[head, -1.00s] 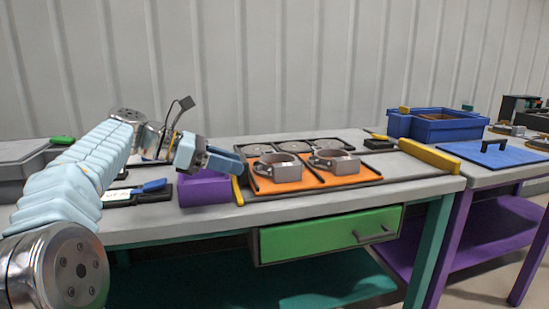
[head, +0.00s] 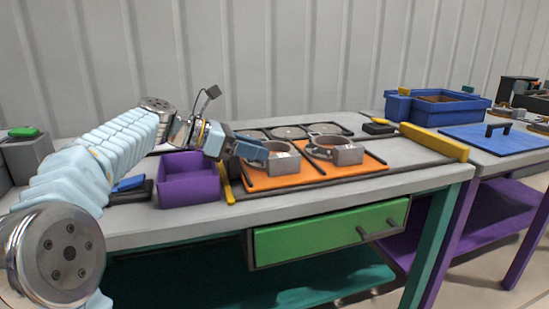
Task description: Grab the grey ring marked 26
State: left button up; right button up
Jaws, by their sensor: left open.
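Two grey rings with block-like clamps sit on an orange mat (head: 300,178) in a dark-framed tray on the table. The left ring (head: 284,158) is nearest my left gripper, and the right ring (head: 346,154) is beside it. No number is readable on either ring, so I cannot tell which is marked 26. My left gripper (head: 262,152) is open, with its blue fingers at the left side of the left ring and partly covering it. I cannot tell whether they touch it. My right gripper is not in view.
A purple bin (head: 188,190) stands left of the tray, under my left wrist. Yellow bars edge the tray area, one (head: 433,141) at the right. Round dark-framed slots (head: 289,132) lie behind the rings. A blue crate (head: 437,107) stands at the back right.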

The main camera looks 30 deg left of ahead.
aim_at(281, 155)
pick_arm(q)
jog(key=x, duration=0.4)
jog(key=shift+w+d+f, duration=0.1)
jog(key=shift+w+d, duration=0.1)
jog(key=shift+d, duration=0.15)
jog(key=shift+c, duration=0.4)
grip_shut()
